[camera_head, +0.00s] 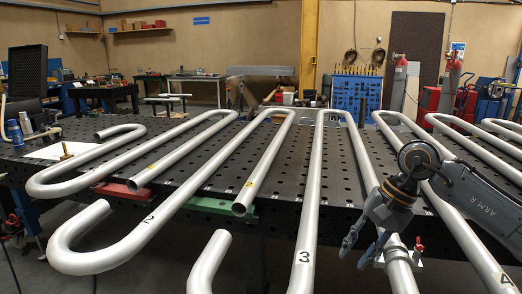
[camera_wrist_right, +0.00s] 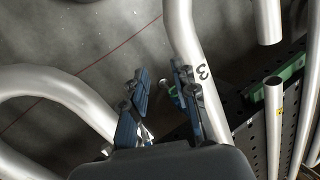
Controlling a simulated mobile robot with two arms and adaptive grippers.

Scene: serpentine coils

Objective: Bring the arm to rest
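My right arm comes in from the right in the head view, marked "ARM R". Its gripper (camera_head: 357,252) points down and is open, with a gap between the fingers. It is near the steel pipe marked 3 (camera_head: 307,245), to that pipe's right. In the right wrist view the two fingers (camera_wrist_right: 160,82) are apart with no object visibly held between them. The pipe marked 3 (camera_wrist_right: 185,35) runs just beyond the right finger there. I cannot tell whether they touch. My left gripper is not in view.
Serpentine steel coils (camera_head: 130,245) cover the perforated dark table (camera_head: 285,190) and overhang its front edge. A clamp with a red handle (camera_head: 419,246) sits on a pipe beside the right gripper. A green support (camera_head: 215,205) and a red support (camera_head: 122,190) lie under the coils.

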